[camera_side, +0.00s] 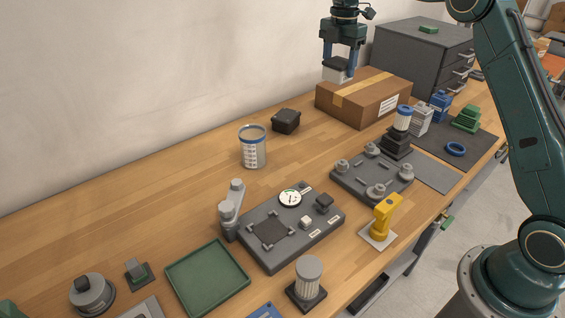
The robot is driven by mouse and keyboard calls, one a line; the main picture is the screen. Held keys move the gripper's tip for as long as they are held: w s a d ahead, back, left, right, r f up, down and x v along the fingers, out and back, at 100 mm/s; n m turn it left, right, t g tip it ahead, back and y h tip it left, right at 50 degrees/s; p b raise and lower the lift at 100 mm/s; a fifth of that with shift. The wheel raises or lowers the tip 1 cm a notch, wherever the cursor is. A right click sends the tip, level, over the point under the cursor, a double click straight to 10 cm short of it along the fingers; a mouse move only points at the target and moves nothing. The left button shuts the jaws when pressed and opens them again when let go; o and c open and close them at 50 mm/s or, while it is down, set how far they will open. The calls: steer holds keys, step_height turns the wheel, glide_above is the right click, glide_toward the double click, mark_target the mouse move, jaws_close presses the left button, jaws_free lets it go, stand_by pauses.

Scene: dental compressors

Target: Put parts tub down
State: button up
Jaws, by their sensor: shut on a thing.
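My gripper (341,62) is at the top of the view, pointing down over the cardboard box. It is shut on a small tub with a dark top and a pale lower part (336,74), which I take to be the parts tub. The tub hangs between the fingers, in front of or just above the box's far left end. I cannot tell from this one view whether it touches the box top. The cardboard box (360,103) is closed, with a tape strip along its top and a white label on its side.
A grey drawer cabinet (415,52) stands behind the box. A black block (286,120) and a white canister (253,150) stand left of it. A grey fixture plate (350,183) is in front. A green tray (205,278) is at the front left. The wood is clear along the wall.

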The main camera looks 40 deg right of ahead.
steer(key=s+a+n, duration=0.1)
steer(key=a+n, duration=0.3)
steer(key=a, duration=2.3)
steer(key=s+a+n, duration=0.2)
steer(key=s+a, duration=0.5)
steer(key=a, duration=0.5)
steer(key=s+a+n, duration=0.2)
steer(key=s+a, duration=0.6)
steer(key=a, duration=0.5)
steer(key=shift+r, duration=0.4)
steer(key=shift+f, duration=0.1)
step_height(320, 180, down, 20)
steer(key=shift+r, duration=0.1)
